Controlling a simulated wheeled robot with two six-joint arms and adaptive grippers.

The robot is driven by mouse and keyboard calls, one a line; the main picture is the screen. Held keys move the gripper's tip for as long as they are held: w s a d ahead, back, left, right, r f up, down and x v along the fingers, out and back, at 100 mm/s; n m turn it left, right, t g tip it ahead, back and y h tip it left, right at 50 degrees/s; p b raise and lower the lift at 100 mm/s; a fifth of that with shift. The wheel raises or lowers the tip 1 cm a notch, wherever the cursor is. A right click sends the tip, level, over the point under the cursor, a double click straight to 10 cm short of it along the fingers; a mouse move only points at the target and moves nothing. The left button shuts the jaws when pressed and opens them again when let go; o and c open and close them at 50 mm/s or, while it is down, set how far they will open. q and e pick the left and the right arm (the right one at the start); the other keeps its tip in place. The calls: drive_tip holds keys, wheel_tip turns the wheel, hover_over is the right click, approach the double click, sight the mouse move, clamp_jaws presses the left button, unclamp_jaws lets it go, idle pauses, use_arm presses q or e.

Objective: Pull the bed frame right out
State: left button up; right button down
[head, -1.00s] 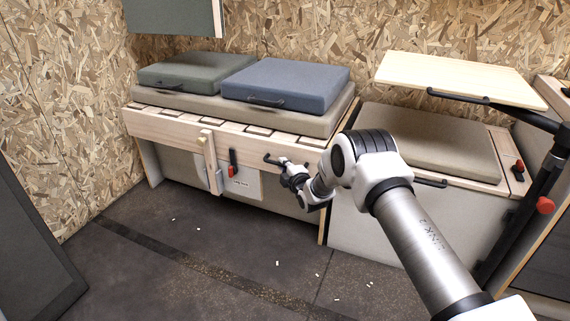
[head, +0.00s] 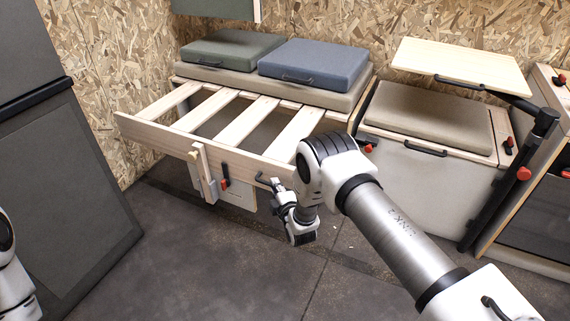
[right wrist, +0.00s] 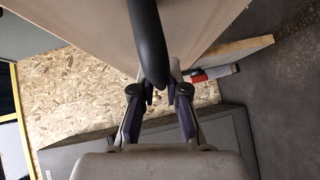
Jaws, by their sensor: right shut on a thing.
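The bed frame (head: 150,130) is a pale wooden slatted frame, pulled part of the way out from the bench, with gaps showing between its slats. Its front board carries a black bar handle (head: 264,181) near the right end. My right gripper (head: 276,188) is at that handle; in the right wrist view the fingers (right wrist: 160,98) are closed around the dark handle (right wrist: 148,45). Part of the frame's right end is hidden behind my right arm. My left gripper is out of sight; only a bit of my left arm shows at the lower left.
Green (head: 222,50) and blue (head: 313,65) cushions lie on a beige mattress (head: 240,83) behind the frame. A wooden leg (head: 203,170) and a red latch (head: 225,183) are on the front. A beige-cushioned box (head: 430,120) stands right, a dark panel (head: 85,190) left. Floor in front is free.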

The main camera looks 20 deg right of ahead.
use_arm(q)
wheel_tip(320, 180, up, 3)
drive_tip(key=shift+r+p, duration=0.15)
drive_tip(key=shift+p, duration=0.95)
use_arm(e)
drive_tip(key=s+a, duration=0.5)
drive_tip(key=shift+a+f, duration=0.2)
drive_tip(key=shift+a, duration=0.2)
drive_tip(key=c, duration=1.2)
unclamp_jaws()
drive_tip(key=shift+a, duration=0.1)
drive_tip(key=shift+r, duration=0.1)
